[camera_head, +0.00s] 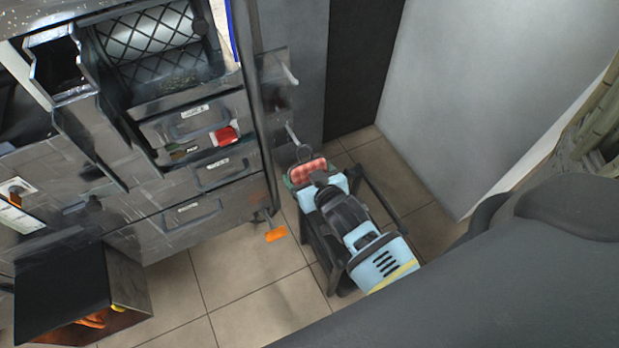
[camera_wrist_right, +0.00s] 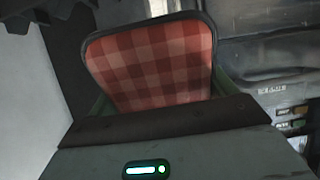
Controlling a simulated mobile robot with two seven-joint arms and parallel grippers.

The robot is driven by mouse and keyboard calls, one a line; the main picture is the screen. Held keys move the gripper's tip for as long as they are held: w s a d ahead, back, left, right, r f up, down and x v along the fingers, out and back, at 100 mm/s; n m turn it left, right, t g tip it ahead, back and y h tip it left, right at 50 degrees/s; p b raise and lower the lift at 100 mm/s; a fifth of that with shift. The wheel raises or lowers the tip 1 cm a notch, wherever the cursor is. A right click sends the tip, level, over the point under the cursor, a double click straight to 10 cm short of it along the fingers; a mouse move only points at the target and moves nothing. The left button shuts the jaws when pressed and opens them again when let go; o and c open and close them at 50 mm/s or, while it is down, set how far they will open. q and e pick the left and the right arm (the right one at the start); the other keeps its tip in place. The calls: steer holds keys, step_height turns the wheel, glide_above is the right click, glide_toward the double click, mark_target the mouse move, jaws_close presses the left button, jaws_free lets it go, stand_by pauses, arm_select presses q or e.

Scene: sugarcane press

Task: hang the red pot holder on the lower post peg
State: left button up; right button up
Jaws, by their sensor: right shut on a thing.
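The red checked pot holder (camera_head: 308,170) has a dark edge and a loop at its top. My right gripper (camera_head: 319,181) is shut on its near edge. The pot holder fills the upper middle of the right wrist view (camera_wrist_right: 155,62), above my gripper's dark front edge (camera_wrist_right: 165,120). The lower post peg (camera_head: 292,134) is a pale rod on the grey post. The loop shows just below and right of this peg in the head view; I cannot tell whether they touch. The upper peg (camera_head: 290,74) looks bare. My left gripper is not in view.
A dark stool-like frame (camera_head: 377,200) stands under my right gripper. An orange-ended tool (camera_head: 276,234) hangs low. An open box (camera_head: 85,290) is at lower left.

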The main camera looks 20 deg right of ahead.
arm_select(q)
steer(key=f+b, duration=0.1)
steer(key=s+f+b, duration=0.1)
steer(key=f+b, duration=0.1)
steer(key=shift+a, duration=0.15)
arm_select(e)
steer(key=x, duration=0.2)
steer(key=r+x, duration=0.1)
steer(key=x, duration=0.2)
steer(key=shift+w, duration=0.2)
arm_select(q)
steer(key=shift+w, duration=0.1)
arm_select(e)
steer(key=shift+f, duration=0.1)
stand_by(0.4)
steer(key=o, duration=0.8)
steer(key=p+v, duration=0.3)
steer(key=v, duration=0.4)
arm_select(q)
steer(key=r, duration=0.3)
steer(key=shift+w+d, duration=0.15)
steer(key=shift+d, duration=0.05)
arm_select(e)
steer(key=shift+s, duration=0.35)
